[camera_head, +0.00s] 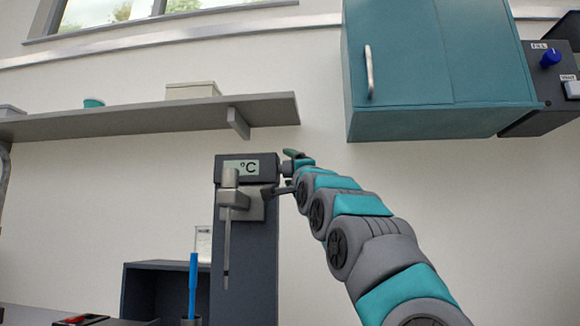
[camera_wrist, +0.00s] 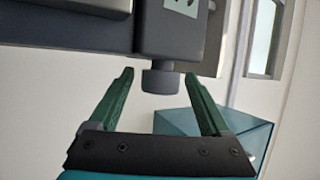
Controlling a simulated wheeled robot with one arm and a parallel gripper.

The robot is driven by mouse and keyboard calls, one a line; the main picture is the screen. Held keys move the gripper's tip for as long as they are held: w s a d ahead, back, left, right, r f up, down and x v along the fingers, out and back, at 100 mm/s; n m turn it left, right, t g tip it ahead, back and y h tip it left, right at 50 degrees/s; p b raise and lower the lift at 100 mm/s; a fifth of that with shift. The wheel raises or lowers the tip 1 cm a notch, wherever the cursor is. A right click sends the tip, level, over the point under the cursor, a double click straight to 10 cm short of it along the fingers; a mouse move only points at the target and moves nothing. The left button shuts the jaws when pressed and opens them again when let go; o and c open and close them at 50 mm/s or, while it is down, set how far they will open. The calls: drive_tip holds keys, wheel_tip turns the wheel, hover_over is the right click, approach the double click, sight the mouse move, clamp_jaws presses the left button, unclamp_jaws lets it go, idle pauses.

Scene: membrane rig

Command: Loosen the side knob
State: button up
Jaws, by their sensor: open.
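The side knob (camera_wrist: 160,80) is a short dark grey cylinder on the side of the rig's head (camera_wrist: 180,35). In the wrist view it sits between the tips of my open gripper (camera_wrist: 159,75), one green finger on each side, with gaps showing at both sides. In the head view my gripper (camera_head: 288,172) is at the right side of the dark rig head (camera_head: 225,160), which has a °C display (camera_head: 242,168). The knob is small and partly hidden there. A grey clamp with a thin probe (camera_head: 227,240) hangs on the front of the rig.
A grey shelf (camera_head: 150,120) is on the wall at left. A teal cabinet (camera_head: 440,60) hangs at upper right, beside a dark control box (camera_head: 545,90).

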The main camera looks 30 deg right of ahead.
clamp_jaws()
idle(0.6)
